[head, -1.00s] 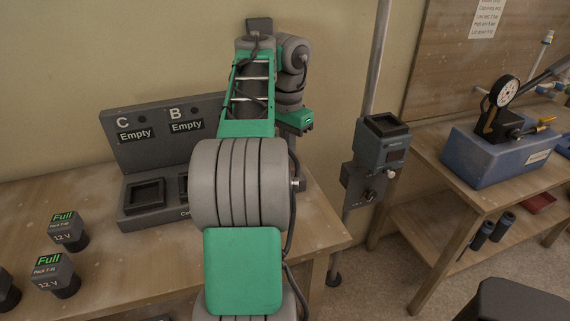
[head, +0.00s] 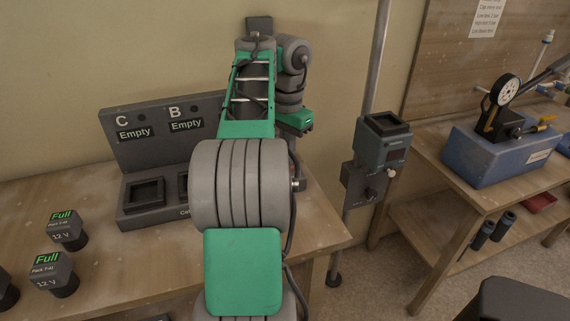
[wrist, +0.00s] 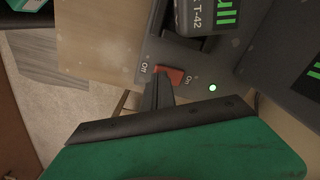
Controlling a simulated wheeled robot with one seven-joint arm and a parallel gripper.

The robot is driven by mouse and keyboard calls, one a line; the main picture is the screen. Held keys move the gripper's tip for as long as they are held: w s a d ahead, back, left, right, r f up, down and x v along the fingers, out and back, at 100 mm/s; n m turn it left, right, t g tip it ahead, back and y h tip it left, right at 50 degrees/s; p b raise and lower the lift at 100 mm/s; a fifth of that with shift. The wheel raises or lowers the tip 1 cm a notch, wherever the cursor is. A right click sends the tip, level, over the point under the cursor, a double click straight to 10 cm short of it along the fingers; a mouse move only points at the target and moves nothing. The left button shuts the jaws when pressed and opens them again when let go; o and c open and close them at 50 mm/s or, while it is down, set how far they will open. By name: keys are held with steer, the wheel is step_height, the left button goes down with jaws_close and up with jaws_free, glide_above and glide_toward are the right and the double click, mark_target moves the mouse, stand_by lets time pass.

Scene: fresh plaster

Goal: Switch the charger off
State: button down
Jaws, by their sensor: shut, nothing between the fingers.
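The charger (head: 128,148) is a dark grey unit on the wooden bench. In the head view its bays C and B are marked Empty, and my arm hides its right part. In the wrist view, the charger's red rocker switch (wrist: 173,75) sits between the words Off on the left and On on the right. A green light (wrist: 212,88) glows beside On. A pack marked T-42 (wrist: 200,14) sits in the bay beside the switch. My gripper (wrist: 162,78) is shut and empty, its tips at the Off end of the switch. I cannot tell whether they touch or which side is pressed.
Loose packs marked Full (head: 66,232) stand on the bench (head: 125,268) at left. A grey device (head: 381,145) is fixed to a pole right of my arm. A second bench at right carries a blue gauge unit (head: 500,152).

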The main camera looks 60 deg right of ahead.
steer(key=shift+f+b, duration=0.8)
steer(key=shift+f, duration=0.05)
stand_by(0.3)
step_height(320, 180, up, 7)
steer(key=p, duration=0.7)
steer(key=shift+r, duration=0.15)
